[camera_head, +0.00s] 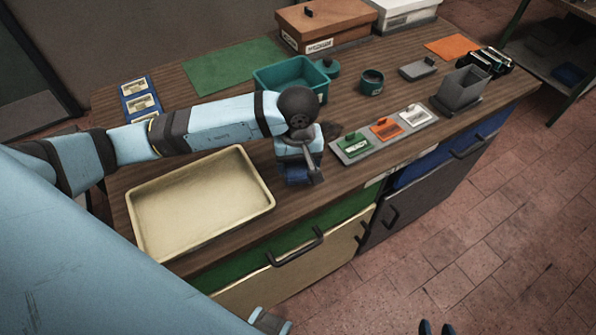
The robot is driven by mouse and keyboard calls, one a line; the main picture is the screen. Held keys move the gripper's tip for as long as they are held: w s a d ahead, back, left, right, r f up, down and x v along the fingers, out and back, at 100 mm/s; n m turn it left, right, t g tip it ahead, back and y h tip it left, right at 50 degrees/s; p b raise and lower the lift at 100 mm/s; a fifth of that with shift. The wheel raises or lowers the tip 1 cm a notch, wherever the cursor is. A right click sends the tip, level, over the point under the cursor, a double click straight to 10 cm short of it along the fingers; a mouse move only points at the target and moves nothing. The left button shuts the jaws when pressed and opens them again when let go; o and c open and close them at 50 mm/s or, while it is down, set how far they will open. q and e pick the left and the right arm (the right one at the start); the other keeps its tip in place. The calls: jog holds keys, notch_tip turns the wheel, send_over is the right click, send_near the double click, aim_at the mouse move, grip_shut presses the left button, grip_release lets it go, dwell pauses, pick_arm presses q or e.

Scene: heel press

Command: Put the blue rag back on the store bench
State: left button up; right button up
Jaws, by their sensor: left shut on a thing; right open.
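My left gripper (305,180) points down over the front edge of the wooden bench (400,140), between the cream tray and the grey label strip. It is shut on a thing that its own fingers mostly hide. Dark blue patches show at the jaws; I cannot tell whether they are the blue rag or the fingertips. No rag shows clearly elsewhere on this bench. My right gripper (436,328) shows only as two separated dark fingertips at the bottom edge, open and empty, over the floor. A second bench (540,55) stands at the upper right, cut off by the frame.
On the wooden bench are a cream tray (135,212), a teal bin (278,83), a label strip (350,157), a grey holder (463,92) and a brown box (335,22). The tiled floor between is clear.

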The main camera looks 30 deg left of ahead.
pick_arm(q)
notch_tip(320, 180, down, 4)
jog(key=shift+f, duration=0.35)
jog(key=shift+f, duration=0.15)
jog(key=o, duration=0.9)
